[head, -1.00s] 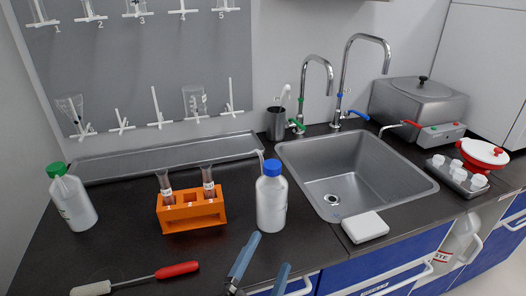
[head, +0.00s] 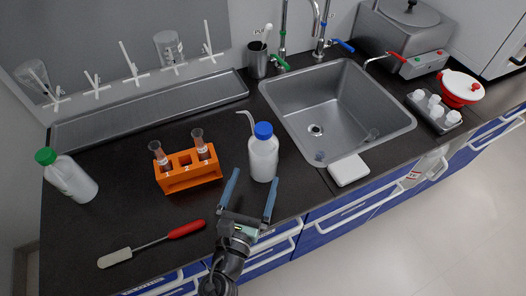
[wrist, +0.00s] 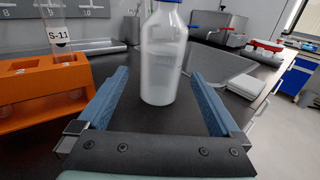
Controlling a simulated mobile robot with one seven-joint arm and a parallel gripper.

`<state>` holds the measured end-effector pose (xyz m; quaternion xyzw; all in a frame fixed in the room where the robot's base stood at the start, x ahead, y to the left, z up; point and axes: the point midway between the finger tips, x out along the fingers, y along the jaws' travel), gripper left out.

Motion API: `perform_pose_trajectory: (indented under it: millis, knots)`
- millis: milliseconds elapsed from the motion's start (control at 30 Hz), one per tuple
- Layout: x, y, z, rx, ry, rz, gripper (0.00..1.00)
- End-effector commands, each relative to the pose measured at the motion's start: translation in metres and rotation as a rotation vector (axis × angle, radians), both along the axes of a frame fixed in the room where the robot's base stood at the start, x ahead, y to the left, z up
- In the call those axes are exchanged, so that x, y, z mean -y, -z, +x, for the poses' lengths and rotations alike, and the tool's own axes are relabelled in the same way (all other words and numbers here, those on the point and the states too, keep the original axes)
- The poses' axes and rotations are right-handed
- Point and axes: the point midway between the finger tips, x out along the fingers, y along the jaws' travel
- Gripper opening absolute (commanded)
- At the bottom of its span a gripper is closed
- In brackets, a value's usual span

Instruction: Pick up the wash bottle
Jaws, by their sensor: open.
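The wash bottle (head: 263,157) is a white, translucent bottle with a blue cap and a thin bent spout to its left. It stands upright on the dark worktop, left of the sink. My gripper (head: 251,189) is open, with its two blue fingers pointing at the bottle from the front. In the wrist view the bottle (wrist: 163,62) stands beyond the palm, between the lines of the two fingers (wrist: 160,95), and its cap is cut off by the top edge. I see no finger touching it.
An orange rack (head: 189,174) with test tubes stands left of the bottle. A red-handled brush (head: 150,244) lies in front. The sink (head: 340,105) and a white block (head: 349,170) are to the right.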

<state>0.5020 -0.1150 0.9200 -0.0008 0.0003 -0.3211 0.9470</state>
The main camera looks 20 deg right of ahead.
Motion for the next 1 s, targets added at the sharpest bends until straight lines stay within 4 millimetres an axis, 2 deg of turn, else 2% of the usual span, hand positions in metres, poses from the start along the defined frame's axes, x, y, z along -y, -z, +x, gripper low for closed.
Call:
perform_pose_trajectory:
  millis: [233,500,833,1000]
  knots:
    - [0.013,0.000,0.015,0.001,0.002,-0.001,1.00]
    - [0.037,0.003,0.043,0.002,0.000,0.000,1.00]
    - [0.040,0.004,0.048,0.001,-0.001,0.002,1.00]
    - [0.040,0.004,0.048,0.001,-0.001,0.002,0.69]
